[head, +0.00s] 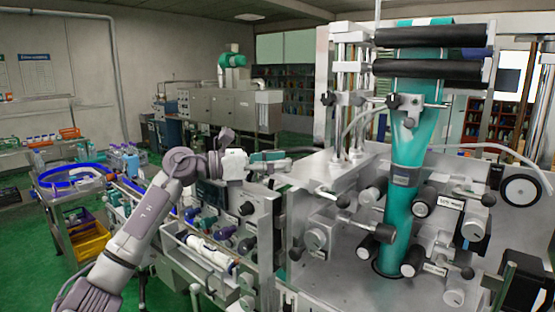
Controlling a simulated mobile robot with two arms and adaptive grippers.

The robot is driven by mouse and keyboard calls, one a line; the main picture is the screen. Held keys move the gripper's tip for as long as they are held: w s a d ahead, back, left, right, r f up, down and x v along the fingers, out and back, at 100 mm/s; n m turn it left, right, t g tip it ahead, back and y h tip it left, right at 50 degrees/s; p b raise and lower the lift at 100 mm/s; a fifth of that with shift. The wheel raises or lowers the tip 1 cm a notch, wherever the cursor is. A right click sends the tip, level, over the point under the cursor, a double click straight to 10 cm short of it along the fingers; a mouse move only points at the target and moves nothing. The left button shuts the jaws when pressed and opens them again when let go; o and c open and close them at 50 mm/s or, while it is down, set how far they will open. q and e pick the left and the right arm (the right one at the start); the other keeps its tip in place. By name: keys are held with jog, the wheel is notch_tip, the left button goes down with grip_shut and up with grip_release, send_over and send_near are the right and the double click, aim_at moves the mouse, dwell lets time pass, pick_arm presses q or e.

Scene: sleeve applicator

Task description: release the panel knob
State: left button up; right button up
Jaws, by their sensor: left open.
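My left arm reaches in from the lower left, and its gripper (284,160) is at the upper edge of the grey machine panel. The gripper is open, with its fingers pointing right, and I see nothing held between them. A dark round knob (247,208) sits on the metal panel (266,222) below the gripper, apart from it. More dark knobs are lower on the same panel; I cannot tell which one the task means. My wrist and gripper hide part of the panel's top. My right gripper is not in view.
The sleeve applicator with its teal sleeve (400,200), rollers and knobs fills the right side. A cart with a yellow bin (92,240) stands at left. Green floor (35,255) is clear at far left.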

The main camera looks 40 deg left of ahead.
pick_arm(q)
jog(key=c, duration=0.4)
grip_shut()
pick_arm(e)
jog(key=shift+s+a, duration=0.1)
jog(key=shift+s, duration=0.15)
